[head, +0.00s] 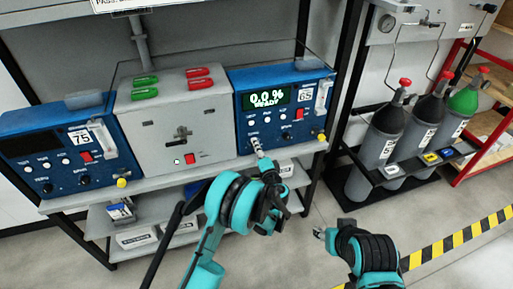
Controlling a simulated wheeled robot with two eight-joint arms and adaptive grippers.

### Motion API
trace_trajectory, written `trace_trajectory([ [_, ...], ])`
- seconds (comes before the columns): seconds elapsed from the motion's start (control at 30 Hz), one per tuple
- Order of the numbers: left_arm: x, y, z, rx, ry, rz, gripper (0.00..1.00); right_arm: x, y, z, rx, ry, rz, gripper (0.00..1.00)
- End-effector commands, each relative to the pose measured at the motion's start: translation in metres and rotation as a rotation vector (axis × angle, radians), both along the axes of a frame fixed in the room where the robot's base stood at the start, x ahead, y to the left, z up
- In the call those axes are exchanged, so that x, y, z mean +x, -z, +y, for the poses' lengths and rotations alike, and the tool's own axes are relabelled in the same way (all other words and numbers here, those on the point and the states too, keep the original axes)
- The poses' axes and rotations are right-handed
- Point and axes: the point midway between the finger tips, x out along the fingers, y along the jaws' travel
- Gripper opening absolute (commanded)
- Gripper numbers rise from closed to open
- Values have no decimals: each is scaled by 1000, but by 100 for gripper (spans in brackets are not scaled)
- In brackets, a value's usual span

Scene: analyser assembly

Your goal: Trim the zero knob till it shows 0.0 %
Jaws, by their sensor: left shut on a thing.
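The right-hand blue analyser (312,128) stands on the bench; its lit green display (268,98) reads "0.0 %" with "READY" below. The zero knob is at the lower left of its front, mostly hidden by my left gripper (257,146). My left gripper reaches up to that knob from below and is shut on it. My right gripper (322,233) is low over the floor at the right, away from the analysers; its finger gap is too small to make out.
A grey unit (150,125) with green and red handles stands between the analysers. A second blue analyser (25,125), display dark, is at the left. Gas cylinders (372,160) stand at the right. A lower shelf (100,222) holds boxes. Striped tape (460,238) crosses the clear floor.

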Motion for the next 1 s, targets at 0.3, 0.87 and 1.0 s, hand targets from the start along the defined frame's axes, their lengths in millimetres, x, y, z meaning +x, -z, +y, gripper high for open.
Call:
trace_trajectory([
  [0.3, 0, 0, 0, -1, 1, -1, 48, 0, 0, 0, 0, 0, 0, 46],
  [0.87, -65, 0, -25, -1, 4, 0, 48, 0, 0, 0, 0, 0, 0, 46],
  [1.0, -91, 0, -34, -1, 4, 0, 48, 0, 0, 0, 0, 0, 0, 46],
])
